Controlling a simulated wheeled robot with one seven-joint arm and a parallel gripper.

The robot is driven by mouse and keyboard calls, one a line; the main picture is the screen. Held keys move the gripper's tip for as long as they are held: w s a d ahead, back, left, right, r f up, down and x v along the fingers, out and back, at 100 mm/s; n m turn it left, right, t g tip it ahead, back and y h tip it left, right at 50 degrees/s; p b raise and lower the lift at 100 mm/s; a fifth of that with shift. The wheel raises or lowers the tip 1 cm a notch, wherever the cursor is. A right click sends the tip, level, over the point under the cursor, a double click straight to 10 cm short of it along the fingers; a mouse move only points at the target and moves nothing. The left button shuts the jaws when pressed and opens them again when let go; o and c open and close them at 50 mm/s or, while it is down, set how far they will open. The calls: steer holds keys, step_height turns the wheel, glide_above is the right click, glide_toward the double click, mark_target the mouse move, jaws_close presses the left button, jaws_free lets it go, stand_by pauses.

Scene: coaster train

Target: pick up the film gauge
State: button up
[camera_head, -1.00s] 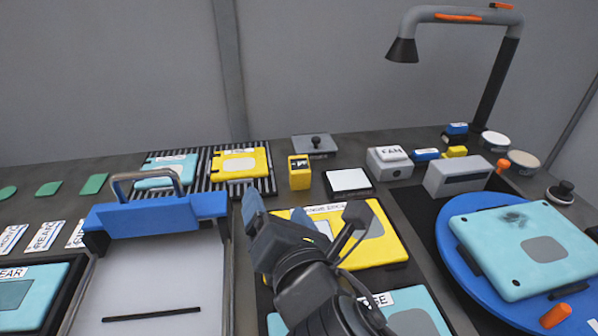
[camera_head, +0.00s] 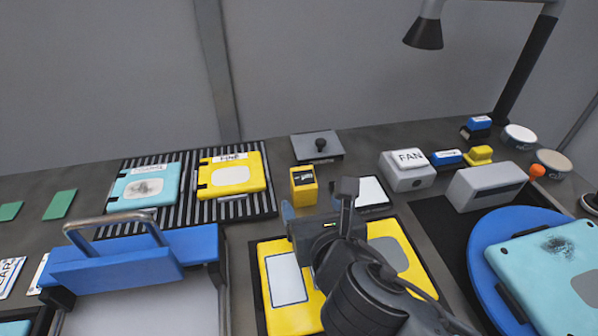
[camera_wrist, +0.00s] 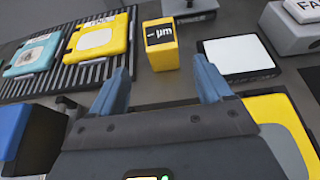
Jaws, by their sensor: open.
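The film gauge is most likely the small yellow block with a dark display reading "µm" (camera_wrist: 162,48); it stands upright on the bench. In the head view the yellow gauge (camera_head: 304,187) is just beyond my gripper (camera_head: 311,208). In the wrist view my gripper (camera_wrist: 160,88) has its two blue fingers spread apart with nothing between them. The gauge is ahead of the fingertips, roughly centred between them, and apart from them. The gauge's lower front is in plain view in the wrist view.
A white pad with a black rim (camera_wrist: 236,56) lies right of the gauge. A grey plate with a knob (camera_head: 317,147) is behind it. A striped rack (camera_head: 190,213) with teal and yellow cases is on the left. A yellow case (camera_head: 275,318) lies under my arm.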

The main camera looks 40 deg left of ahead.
mark_target(306, 187)
steer(key=shift+p+x, duration=0.55)
steer(key=shift+x, duration=3.5)
steer(key=shift+w+r, duration=0.15)
steer(key=shift+r, duration=0.05)
steer(key=shift+c, duration=0.4)
steer(key=c, duration=1.1)
steer(key=shift+r, duration=0.15)
